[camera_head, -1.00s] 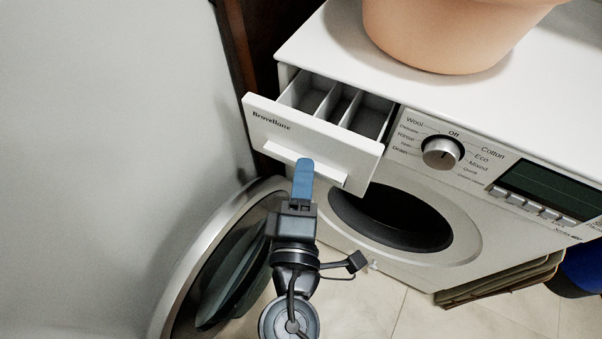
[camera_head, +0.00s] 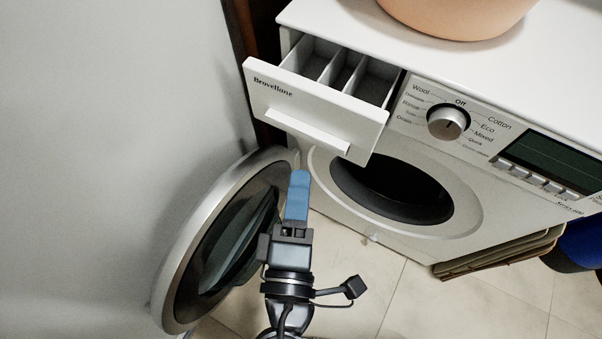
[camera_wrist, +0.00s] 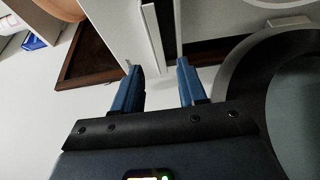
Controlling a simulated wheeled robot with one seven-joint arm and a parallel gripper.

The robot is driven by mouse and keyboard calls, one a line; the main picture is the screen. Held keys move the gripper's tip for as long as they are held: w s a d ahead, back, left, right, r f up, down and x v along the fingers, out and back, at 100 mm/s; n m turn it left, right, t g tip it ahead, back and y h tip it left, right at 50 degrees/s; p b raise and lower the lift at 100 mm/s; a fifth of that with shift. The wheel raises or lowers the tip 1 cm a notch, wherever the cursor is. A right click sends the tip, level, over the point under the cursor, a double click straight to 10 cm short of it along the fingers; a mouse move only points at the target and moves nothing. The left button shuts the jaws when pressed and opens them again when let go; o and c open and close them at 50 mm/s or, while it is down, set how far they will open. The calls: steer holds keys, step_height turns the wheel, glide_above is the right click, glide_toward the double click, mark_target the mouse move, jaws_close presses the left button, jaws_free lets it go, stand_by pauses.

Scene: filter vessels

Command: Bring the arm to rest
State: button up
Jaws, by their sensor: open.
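My gripper (camera_head: 299,178) is open and empty, with blue fingers. The drawer handle (camera_head: 307,131) is free. The drawer's compartments show and look empty.
The round door (camera_head: 171,275) of the washing machine (camera_head: 470,190) stands open, close to the left of my gripper. A terracotta pot (camera_head: 455,15) stands on top. A grey wall or panel (camera_head: 110,130) fills the left. Floor (camera_head: 365,290) is clear right of my arm.

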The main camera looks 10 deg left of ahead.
stand_by(0.5)
steer(key=s+d+f+m+g+y+p, duration=0.1)
steer(key=s+d+m+g+p, duration=0.2)
steer(key=s+d, duration=0.3)
steer(key=s+d+f+m+g+p, duration=0.2)
steer(key=s+d+m, duration=0.1)
steer(key=d, duration=0.5)
steer(key=s+d+r+m+p, duration=0.1)
steer(key=s+d+r+m, duration=0.2)
steer(key=r, duration=0.3)
steer(key=s+d+r+m+t+h+p, duration=0.1)
steer(key=s+d+r+m+p, duration=0.1)
steer(key=s+d+r+m, duration=0.2)
steer(key=s+d+r+m+p, duration=0.2)
steer(key=s+d+r+m, duration=0.1)
steer(key=r, duration=0.5)
steer(key=shift+s+d+m+t+h, duration=0.3)
steer(key=shift+s+d+m+t, duration=0.15)
steer(key=shift+m, duration=0.75)
steer(key=shift+w, duration=0.1)
